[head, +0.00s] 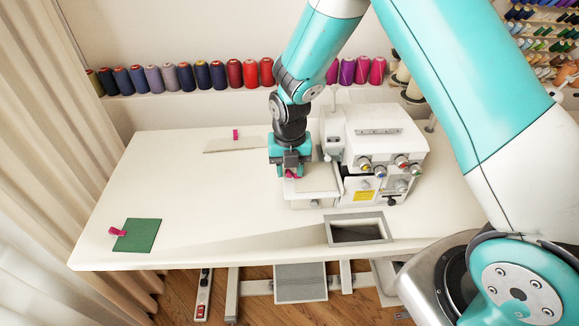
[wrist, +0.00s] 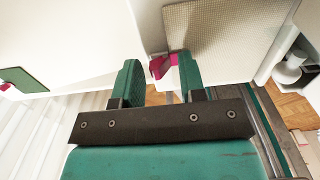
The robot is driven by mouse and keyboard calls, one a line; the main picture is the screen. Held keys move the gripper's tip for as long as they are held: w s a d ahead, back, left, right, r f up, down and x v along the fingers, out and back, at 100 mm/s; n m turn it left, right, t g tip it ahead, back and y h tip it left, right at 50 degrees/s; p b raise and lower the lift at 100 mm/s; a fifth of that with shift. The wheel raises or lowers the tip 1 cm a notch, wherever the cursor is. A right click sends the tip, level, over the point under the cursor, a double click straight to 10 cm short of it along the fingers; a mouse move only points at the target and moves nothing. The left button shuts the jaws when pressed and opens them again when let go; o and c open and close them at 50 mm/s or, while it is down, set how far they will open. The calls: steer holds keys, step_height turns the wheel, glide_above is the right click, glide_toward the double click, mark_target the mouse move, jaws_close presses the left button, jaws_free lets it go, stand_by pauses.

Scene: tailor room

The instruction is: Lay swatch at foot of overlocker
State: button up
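The overlocker (head: 375,140) is a white machine at the right of the table. A beige woven swatch (head: 318,178) lies on its low white bed, in front of the foot area; it also shows in the wrist view (wrist: 222,32). A pink clip (wrist: 160,66) sits at the swatch's left edge. My gripper (head: 290,172) is down at the left end of the bed, partly covering the clip. In the wrist view my gripper (wrist: 159,72) is open, with the clip between the fingertips, nearer the right finger. The foot itself is hidden.
A green swatch (head: 138,235) with a pink clip lies at the table's front left. A grey-rimmed recess (head: 358,230) is at the front edge. Thread spools line the back wall. The table's middle is clear.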

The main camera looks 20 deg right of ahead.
steer(key=shift+o, duration=0.7)
steer(key=shift+r, duration=0.1)
step_height(320, 180, up, 17)
steer(key=b, duration=0.2)
steer(key=s+a+r+m+y, duration=0.2)
steer(key=s+r+m, duration=0.1)
steer(key=s+m, duration=0.9)
steer(key=s+a+r+m+y, duration=0.2)
steer(key=s+a+r+m, duration=0.1)
steer(key=s+m, duration=0.9)
steer(key=shift+s+m, duration=0.35)
steer(key=shift+m, duration=0.25)
steer(key=shift+c, duration=0.6)
